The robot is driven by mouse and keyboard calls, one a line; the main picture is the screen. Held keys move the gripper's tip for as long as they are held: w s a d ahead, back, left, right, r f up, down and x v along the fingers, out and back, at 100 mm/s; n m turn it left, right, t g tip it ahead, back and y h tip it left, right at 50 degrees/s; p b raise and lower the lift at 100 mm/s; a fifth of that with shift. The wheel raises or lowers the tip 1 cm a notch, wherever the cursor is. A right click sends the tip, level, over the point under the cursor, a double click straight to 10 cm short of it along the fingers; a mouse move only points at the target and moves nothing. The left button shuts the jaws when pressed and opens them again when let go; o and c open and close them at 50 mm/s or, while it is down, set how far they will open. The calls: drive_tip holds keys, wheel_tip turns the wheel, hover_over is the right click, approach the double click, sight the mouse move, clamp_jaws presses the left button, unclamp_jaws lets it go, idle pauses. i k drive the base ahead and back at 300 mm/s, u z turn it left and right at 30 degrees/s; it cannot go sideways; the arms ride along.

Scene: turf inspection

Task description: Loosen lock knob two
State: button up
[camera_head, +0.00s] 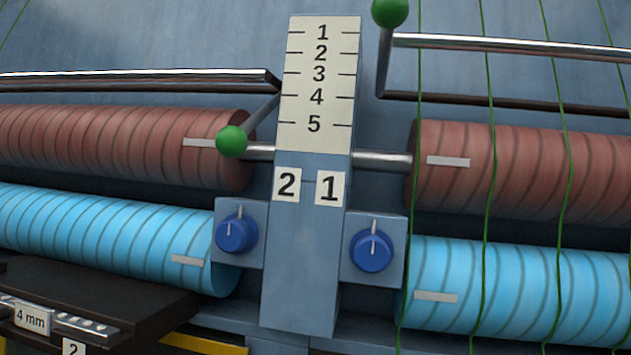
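Two round blue knobs sit on grey-blue blocks on either side of a central post. The left knob (236,234) is beside the plate marked 2 (287,185), and its white pointer line stands nearly upright. The right knob (371,250) is beside the plate marked 1 (330,187), and its white line is also nearly upright. Nothing covers or touches either knob. Whether they are tight or loose cannot be seen. My gripper is not in view.
A scale plate (319,80) numbered 1 to 5 tops the post. Green-ball levers stand left (231,140), lower, and right (389,11), higher. Red and blue rollers flank the post. Thin green strands (486,120) hang at right.

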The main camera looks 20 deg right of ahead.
sight(238, 234)
drive_tip(key=u, duration=1.45)
drive_tip(key=k, duration=0.6)
drive_tip(key=z, duration=1.35)
drive_tip(key=i, duration=1)
drive_tip(key=z, duration=0.05)
